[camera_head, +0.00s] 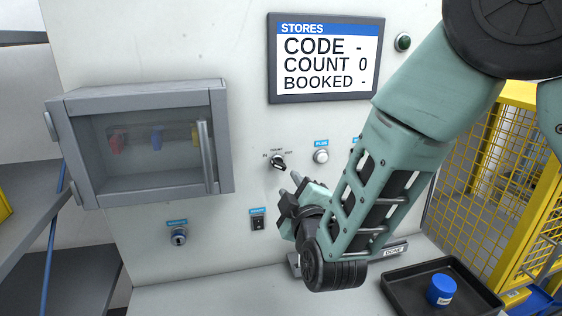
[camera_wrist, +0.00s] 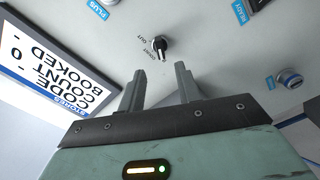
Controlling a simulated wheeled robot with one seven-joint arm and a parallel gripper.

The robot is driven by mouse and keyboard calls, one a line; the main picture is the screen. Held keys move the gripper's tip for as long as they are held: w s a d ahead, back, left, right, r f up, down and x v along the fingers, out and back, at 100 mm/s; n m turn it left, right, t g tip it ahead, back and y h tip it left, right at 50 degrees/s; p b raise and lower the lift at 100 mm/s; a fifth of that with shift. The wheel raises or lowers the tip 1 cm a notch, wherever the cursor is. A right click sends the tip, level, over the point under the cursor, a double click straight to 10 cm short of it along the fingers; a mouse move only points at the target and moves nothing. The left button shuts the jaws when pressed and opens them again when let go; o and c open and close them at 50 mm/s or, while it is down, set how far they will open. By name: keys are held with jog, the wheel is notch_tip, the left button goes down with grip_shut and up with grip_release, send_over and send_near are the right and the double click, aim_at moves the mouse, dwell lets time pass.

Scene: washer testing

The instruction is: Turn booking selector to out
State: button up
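The booking selector (camera_head: 278,162) is a small black rotary knob on the pale panel, with IN, COUNT and OUT marked around it. It also shows in the wrist view (camera_wrist: 160,45), with OUT and COUNT readable beside it. I cannot tell exactly which mark its pointer faces. My gripper (camera_head: 289,187) is just below and right of the knob in the head view. In the wrist view my gripper (camera_wrist: 160,85) has its two fingers apart with nothing between them. The knob lies beyond the fingertips, roughly in line with the gap, and is not touched.
The STORES screen (camera_head: 326,58) reads CODE -, COUNT 0, BOOKED -. A PLUS button (camera_head: 321,156) is right of the knob. A glazed cabinet (camera_head: 150,140) juts out at left. A tray (camera_head: 400,292) holds a blue-lidded pot (camera_head: 441,291).

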aim_at(281, 168)
jog(key=p+x, duration=0.3)
jog(key=x, duration=0.6)
jog(key=shift+w, duration=0.25)
grip_shut()
